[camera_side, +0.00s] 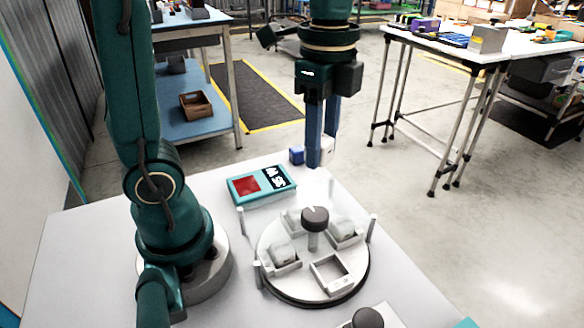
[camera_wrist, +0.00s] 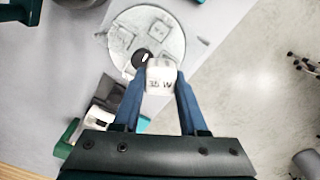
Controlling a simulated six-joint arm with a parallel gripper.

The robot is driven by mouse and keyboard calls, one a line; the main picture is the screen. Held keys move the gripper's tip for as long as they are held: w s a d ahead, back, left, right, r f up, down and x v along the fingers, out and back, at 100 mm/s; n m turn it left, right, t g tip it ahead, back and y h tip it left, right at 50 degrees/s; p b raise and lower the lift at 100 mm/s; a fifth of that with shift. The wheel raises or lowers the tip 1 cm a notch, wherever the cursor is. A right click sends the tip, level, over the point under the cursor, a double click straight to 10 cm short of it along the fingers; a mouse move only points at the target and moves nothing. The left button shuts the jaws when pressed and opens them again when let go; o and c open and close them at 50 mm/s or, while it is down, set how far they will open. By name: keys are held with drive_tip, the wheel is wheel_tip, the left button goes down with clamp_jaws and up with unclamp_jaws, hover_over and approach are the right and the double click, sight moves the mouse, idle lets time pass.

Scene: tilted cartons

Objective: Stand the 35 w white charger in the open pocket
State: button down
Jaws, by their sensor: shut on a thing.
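The white charger (camera_wrist: 161,80) is marked "35 W" and sits between my gripper's fingers in the wrist view. My gripper (camera_side: 321,155) is shut on it, above the far part of the table; the fingers hide most of the charger in the side view. Other pockets hold pale blocks (camera_side: 345,229) (camera_side: 283,254). The carousel also shows in the wrist view (camera_wrist: 172,22), beyond the charger.
A dark knob (camera_side: 315,218) rises from the carousel's middle, and several thin posts (camera_side: 372,228) stand around its rim. A teal box with a red panel (camera_side: 262,185) lies behind it to the left. A blue cube (camera_side: 297,155) is near the far table edge. Another dark knob (camera_side: 367,318) is in front.

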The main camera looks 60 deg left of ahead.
drive_tip(key=s+d+m, duration=0.2)
drive_tip(key=d+m, duration=0.4)
drive_tip(key=d, duration=0.3)
hover_over(330, 277)
wheel_tip(330, 277, down, 10)
drive_tip(key=shift+w+f, duration=0.1)
drive_tip(key=shift+f, duration=2.7)
drive_tip(key=shift+c, duration=1.8)
unclamp_jaws()
drive_tip(key=c, duration=0.4)
drive_tip(key=shift+r, duration=4.15)
